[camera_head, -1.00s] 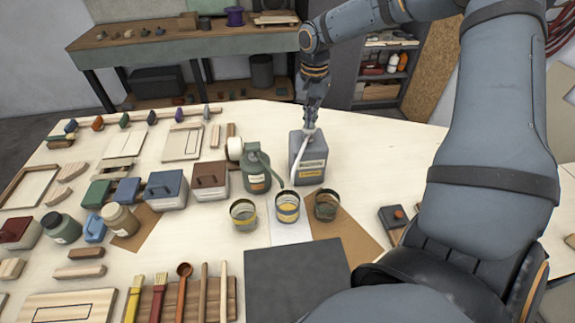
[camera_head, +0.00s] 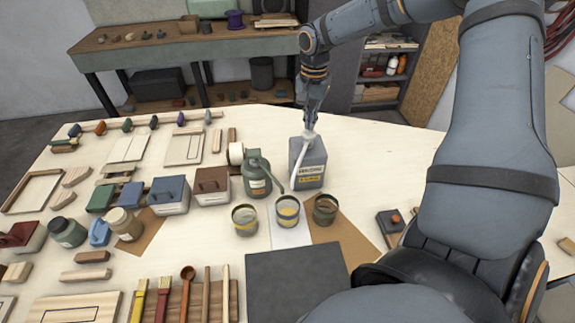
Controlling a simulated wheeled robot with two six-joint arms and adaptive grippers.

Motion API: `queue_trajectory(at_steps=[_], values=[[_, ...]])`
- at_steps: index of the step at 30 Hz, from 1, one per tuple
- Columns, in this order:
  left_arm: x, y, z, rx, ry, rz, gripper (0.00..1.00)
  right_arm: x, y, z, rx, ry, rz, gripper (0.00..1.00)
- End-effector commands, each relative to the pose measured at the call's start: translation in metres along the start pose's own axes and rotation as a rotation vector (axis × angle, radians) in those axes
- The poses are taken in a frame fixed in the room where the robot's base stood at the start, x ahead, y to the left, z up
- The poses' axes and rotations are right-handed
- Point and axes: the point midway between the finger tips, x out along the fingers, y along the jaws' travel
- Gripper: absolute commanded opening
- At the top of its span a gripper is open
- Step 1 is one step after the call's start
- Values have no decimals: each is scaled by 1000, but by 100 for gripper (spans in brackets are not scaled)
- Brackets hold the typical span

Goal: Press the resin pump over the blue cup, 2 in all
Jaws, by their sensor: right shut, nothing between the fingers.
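A grey container with a yellow-and-white label and a white pump head and spout (camera_head: 308,165) stands upright on the table; its label is too small to read. My right gripper (camera_head: 310,127) is shut and empty, fingers pointing down, at the top of the white pump head. I cannot tell if they touch. The long spout slants down toward the front. Three cups stand in front: a left one (camera_head: 245,221), a middle one (camera_head: 287,212) with yellowish contents, and a right dark one (camera_head: 325,210). Which is blue is unclear. My left gripper is not in view.
A green pump bottle (camera_head: 256,175) stands just left of the grey container. A dark square mat (camera_head: 297,283) lies in front of the cups. Boxes, jars, brushes and wood pieces fill the table's left side.

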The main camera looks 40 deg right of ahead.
Motion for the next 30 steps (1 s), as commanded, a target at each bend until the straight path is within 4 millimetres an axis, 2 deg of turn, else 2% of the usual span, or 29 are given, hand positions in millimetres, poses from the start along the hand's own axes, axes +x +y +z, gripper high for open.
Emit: queue_trajectory(at_steps=[17, 30], values=[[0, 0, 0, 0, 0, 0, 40, 0, 0, 0, 0, 1, -1, 0], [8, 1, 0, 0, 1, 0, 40, 14, 0, 0, 0, 1, 0, 0]])
